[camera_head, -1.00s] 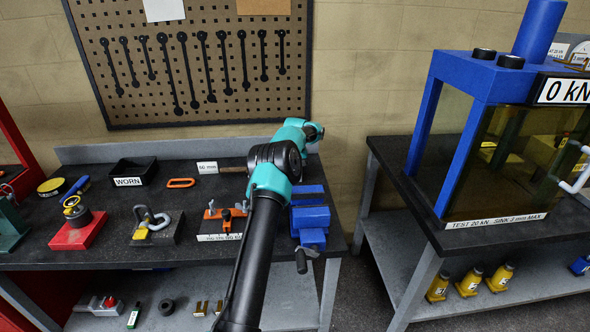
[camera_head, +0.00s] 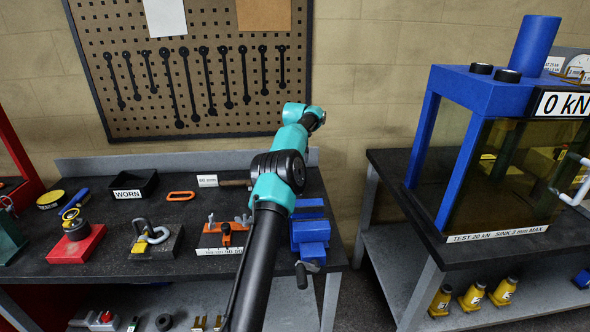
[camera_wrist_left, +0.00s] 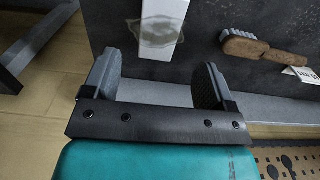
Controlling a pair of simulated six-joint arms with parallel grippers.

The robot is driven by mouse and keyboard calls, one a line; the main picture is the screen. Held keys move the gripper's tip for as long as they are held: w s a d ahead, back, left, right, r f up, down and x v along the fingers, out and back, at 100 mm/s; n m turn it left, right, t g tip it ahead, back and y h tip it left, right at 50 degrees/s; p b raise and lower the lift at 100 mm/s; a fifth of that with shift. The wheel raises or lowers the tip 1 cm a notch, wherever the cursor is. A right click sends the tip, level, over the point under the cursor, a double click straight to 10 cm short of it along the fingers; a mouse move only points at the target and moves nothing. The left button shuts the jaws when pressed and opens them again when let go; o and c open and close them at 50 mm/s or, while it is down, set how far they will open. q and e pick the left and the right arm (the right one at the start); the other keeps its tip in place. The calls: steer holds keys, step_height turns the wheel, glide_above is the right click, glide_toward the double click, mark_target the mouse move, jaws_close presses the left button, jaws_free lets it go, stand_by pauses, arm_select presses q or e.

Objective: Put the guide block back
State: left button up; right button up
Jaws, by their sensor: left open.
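My left gripper (camera_wrist_left: 158,90) is open in the wrist view, its two fingers well apart with nothing held between them. Beyond the fingers, a white rectangular piece with a grey smudge (camera_wrist_left: 162,28) lies on the dark bench top; I cannot tell what it is. In the head view my left arm reaches over the bench, and its gripper is hidden. No piece is clearly marked as the guide block. An orange fixture with wing nuts (camera_head: 226,234) sits on the bench left of my arm, a white label along its front. My right gripper is not in view.
A brush (camera_wrist_left: 245,46) lies near the bench's back ledge. A blue vise (camera_head: 311,235) stands right of my arm. A black WORN tray (camera_head: 134,184), an orange link (camera_head: 180,196) and a red block (camera_head: 77,245) are further left. A blue press (camera_head: 480,85) stands on the right bench.

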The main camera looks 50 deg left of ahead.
arm_select(q)
steer(key=shift+r, duration=0.65)
